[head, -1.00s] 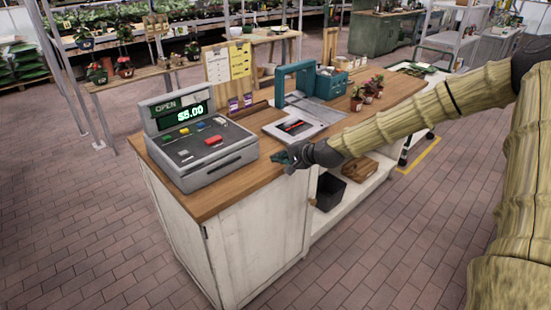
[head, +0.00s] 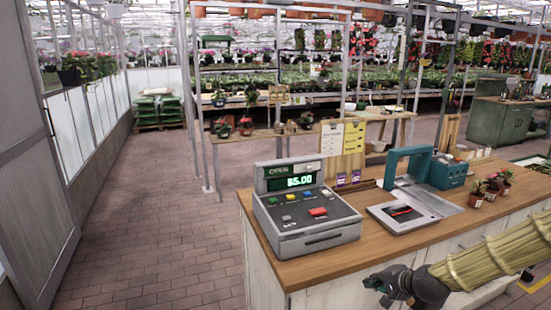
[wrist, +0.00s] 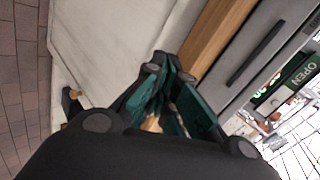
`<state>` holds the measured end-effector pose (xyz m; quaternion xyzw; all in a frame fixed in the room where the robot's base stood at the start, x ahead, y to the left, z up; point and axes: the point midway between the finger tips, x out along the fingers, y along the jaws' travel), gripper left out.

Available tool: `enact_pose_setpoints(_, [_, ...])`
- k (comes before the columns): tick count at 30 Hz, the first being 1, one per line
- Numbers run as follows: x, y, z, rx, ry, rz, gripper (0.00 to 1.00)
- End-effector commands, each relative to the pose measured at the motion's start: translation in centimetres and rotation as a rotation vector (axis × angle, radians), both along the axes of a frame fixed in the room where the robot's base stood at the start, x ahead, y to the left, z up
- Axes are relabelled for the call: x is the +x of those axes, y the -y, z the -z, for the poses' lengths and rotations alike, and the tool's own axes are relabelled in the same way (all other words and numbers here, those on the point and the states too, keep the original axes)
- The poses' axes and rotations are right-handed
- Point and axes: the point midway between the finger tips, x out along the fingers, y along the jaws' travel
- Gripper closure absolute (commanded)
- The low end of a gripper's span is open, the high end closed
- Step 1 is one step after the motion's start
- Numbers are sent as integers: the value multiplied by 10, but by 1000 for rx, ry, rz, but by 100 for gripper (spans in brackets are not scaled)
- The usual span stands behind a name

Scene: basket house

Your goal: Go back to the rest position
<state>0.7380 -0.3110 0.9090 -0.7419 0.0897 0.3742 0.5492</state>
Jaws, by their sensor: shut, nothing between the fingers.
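My gripper (head: 378,284) is at the lower right of the head view, in front of the counter's near side. It is shut and empty. It also shows in the wrist view (wrist: 175,95), its green fingers pointing along the white counter front and the wooden edge. My arm reaches in from the right edge of the head view. The wooden counter (head: 400,245) carries a grey cash register (head: 305,215) reading "OPEN" and 65.00 or similar; the register also shows in the wrist view (wrist: 250,50).
A display bench with pots (head: 255,140) is behind. The brick floor (head: 150,235) to the left is clear, bounded by a grey door (head: 40,170).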

Motion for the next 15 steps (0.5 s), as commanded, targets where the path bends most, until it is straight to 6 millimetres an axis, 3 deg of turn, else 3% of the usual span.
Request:
enact_pose_setpoints(1, [-15,-11,22,-38,-34,-33,100])
enact_pose_setpoints(3, [-35,-22,47,-86,-72,-76,100])
enact_pose_setpoints(8, [-84,-45,101,-195,-155,-182,100])
enact_pose_setpoints(15, [-170,-69,170,-345,-279,-356,100])
